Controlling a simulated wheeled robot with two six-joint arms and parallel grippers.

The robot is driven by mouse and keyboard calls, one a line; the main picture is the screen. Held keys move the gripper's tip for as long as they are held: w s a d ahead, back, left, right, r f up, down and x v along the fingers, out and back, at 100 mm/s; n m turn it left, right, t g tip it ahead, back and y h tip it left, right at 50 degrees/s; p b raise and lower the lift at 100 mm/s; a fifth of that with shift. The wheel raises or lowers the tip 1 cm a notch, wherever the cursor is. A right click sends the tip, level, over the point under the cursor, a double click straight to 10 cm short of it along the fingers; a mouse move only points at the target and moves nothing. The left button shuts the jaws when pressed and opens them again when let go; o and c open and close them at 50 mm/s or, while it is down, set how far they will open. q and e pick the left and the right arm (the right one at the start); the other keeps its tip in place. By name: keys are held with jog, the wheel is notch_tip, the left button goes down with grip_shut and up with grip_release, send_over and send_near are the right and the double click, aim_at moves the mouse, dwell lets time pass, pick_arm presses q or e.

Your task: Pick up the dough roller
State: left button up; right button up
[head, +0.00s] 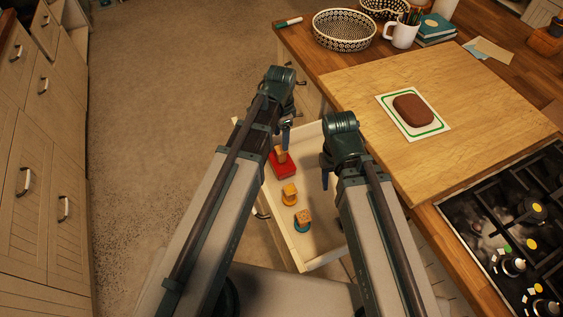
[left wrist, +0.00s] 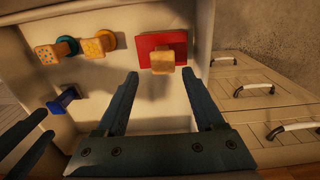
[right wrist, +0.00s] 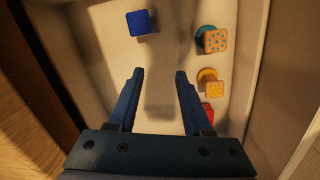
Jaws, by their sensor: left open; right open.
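No plain rolling-pin shape shows, so I cannot tell which thing is the dough roller. The open drawer (head: 322,258) holds a red piece with a wooden block (head: 283,166), a yellow one (head: 289,194) and a blue round one (head: 302,220). A dark blue piece (left wrist: 65,98) also lies there; it shows in the right wrist view (right wrist: 138,23). My left gripper (head: 285,128) is open over the drawer's far end, the red piece ahead of its fingers. My right gripper (head: 325,178) is open and empty over the drawer's right side.
A wooden board (head: 350,85) on the counter carries a brown slab on a green-edged mat (head: 384,99). A patterned bowl (head: 343,30) and white mug (head: 402,36) stand behind. A dark hob (head: 465,213) is at right. The floor at left (head: 150,130) is clear; cabinets (head: 35,150) line its edge.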

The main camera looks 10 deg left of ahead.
aim_at(281, 150)
pick_arm(q)
notch_tip(281, 150, down, 5)
jog(key=b, duration=0.3)
jog(key=shift+b, duration=0.4)
pick_arm(e)
notch_tip(281, 150, down, 5)
pick_arm(q)
jog(key=f+b, duration=0.5)
jog(key=shift+w+f, duration=0.2)
jog(key=shift+w, duration=0.05)
pick_arm(e)
notch_tip(281, 150, down, 5)
jog(key=shift+f, duration=0.2)
jog(key=shift+r, duration=0.1)
pick_arm(q)
jog(key=shift+r, duration=0.1)
grip_shut()
